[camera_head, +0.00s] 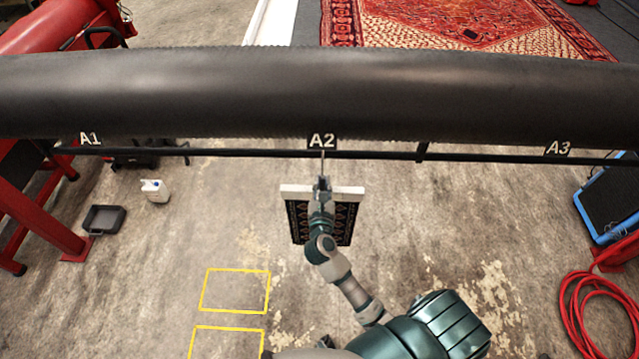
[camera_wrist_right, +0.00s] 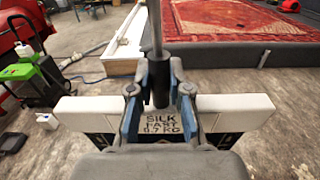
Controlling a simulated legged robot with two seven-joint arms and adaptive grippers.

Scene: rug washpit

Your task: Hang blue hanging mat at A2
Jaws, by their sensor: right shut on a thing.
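My right gripper (camera_head: 321,192) is shut on the mat at the middle of that bar, just below the A2 label (camera_head: 322,141). In the right wrist view the white bar (camera_wrist_right: 235,104) spreads to both sides of the gripper (camera_wrist_right: 160,108), and a tag (camera_wrist_right: 160,122) reads SILK FAST 0.7 KG. A thin rod (camera_wrist_right: 157,45) rises from between the fingers. Whether it is joined to the rail cannot be told. My left gripper is not in view.
A dark rail (camera_head: 240,153) with labels A1 (camera_head: 90,139) and A3 (camera_head: 558,148) runs below a thick black roller (camera_head: 450,95). A white jug (camera_head: 154,191) and black tray (camera_head: 104,220) lie left. A red hose (camera_head: 590,305) lies right. Yellow floor outlines (camera_head: 236,270) are empty.

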